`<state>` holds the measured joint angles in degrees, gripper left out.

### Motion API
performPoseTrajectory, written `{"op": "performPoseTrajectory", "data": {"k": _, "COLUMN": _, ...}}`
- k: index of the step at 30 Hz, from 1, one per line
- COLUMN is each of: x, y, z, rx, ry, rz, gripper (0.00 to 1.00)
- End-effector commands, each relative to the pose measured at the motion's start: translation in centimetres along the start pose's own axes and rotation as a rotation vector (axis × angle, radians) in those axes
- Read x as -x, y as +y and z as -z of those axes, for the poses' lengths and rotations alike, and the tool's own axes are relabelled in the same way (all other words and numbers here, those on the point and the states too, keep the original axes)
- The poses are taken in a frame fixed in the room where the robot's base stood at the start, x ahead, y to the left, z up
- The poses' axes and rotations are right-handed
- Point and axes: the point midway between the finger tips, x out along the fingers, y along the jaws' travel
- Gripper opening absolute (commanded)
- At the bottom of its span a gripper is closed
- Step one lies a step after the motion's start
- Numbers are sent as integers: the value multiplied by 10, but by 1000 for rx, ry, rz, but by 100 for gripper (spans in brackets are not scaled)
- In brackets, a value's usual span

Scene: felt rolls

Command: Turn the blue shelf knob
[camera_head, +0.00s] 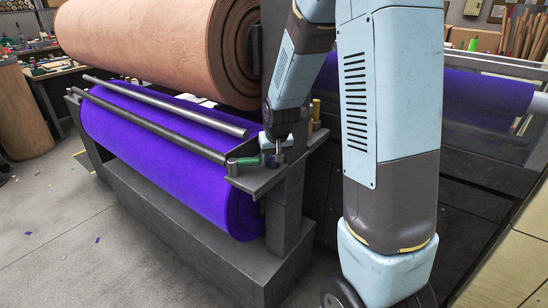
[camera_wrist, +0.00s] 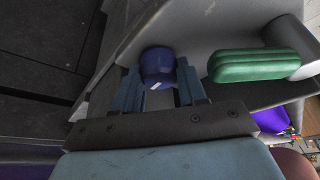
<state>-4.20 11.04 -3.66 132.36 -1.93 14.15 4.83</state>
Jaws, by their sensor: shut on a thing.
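The blue shelf knob (camera_wrist: 158,68) is round and dark blue with a small white mark near its edge. It sits on the grey shelf (camera_wrist: 215,25) at the end of the roll stand. My gripper (camera_wrist: 160,88) has its two blue fingers on either side of the knob, shut on it. In the head view my gripper (camera_head: 273,158) reaches down to the shelf (camera_head: 262,180) from above, and the knob is small and mostly hidden there.
A green handle (camera_wrist: 253,65) lies close to the right of the knob; it also shows in the head view (camera_head: 243,161). Purple felt (camera_head: 150,150) hangs on the stand under two metal bars. A large orange-brown roll (camera_head: 150,45) lies above.

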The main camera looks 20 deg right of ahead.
Motion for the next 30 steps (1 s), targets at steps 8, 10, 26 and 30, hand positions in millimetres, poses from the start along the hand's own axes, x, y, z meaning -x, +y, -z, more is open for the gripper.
{"op": "performPoseTrajectory", "data": {"k": 8, "x": 0, "y": -1, "z": 0, "rx": -14, "ry": -1, "rz": -5, "gripper": 11}}
{"op": "performPoseTrajectory", "data": {"k": 10, "x": 0, "y": -2, "z": 0, "rx": -27, "ry": -2, "rz": -11, "gripper": 11}}
{"op": "performPoseTrajectory", "data": {"k": 26, "x": 0, "y": -1, "z": 0, "rx": -108, "ry": -1, "rz": -45, "gripper": 11}}
{"op": "performPoseTrajectory", "data": {"k": 30, "x": 0, "y": -1, "z": 0, "rx": -108, "ry": 0, "rz": -44, "gripper": 11}}
